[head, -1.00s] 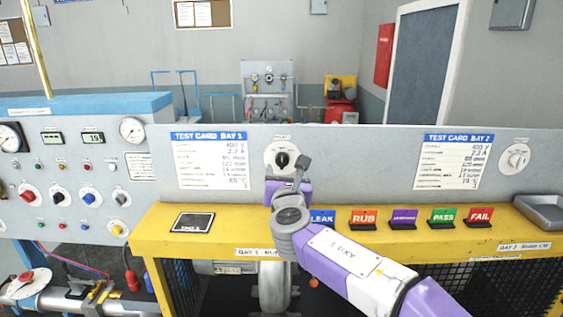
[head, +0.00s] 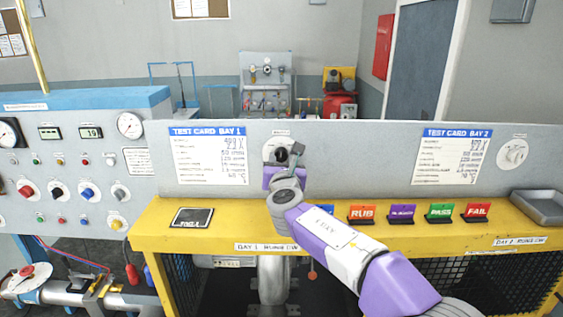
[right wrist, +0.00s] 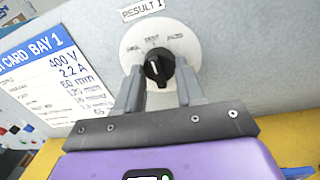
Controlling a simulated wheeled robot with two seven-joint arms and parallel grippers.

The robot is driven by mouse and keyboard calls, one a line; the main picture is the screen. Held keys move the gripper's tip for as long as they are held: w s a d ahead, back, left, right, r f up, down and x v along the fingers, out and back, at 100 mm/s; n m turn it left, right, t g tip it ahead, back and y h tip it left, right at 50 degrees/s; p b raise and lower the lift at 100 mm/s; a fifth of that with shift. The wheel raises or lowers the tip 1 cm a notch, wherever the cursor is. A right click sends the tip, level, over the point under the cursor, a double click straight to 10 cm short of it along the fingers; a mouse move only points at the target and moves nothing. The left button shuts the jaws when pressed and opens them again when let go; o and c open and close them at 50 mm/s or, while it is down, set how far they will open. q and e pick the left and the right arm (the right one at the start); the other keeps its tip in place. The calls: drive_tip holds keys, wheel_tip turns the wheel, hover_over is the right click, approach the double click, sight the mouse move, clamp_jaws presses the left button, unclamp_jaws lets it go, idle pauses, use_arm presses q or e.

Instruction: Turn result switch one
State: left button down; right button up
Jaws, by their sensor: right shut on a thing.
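Result switch one is a black knob (right wrist: 158,69) on a round white plate (right wrist: 160,46) under a "RESULT 1" label in the right wrist view. In the head view the plate (head: 271,151) shows on the grey panel, with the knob mostly covered by my gripper. My right gripper (right wrist: 160,86) has one finger on each side of the knob and is shut on it. It also shows in the head view (head: 286,158). The knob's white mark points up, near the middle position on the plate. My left gripper is not in view.
Test card bay 1 (head: 210,158) is left of the switch, test card bay 2 (head: 452,157) far right beside a second switch (head: 513,154).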

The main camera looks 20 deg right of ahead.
drive_tip(key=shift+f+m+b, duration=0.2)
drive_tip(key=shift+m+b, duration=1.9)
drive_tip(key=shift+b, duration=0.4)
drive_tip(key=shift+a+r+m+t+b, duration=0.1)
drive_tip(key=shift+m+t+b, duration=0.05)
drive_tip(key=shift+m+b, duration=1.05)
drive_tip(key=shift+r+m+t+b, duration=0.1)
drive_tip(key=shift+m+t+b, duration=0.05)
drive_tip(key=shift+m+b, duration=1)
drive_tip(key=shift+m, duration=0.35)
drive_tip(key=o, duration=1)
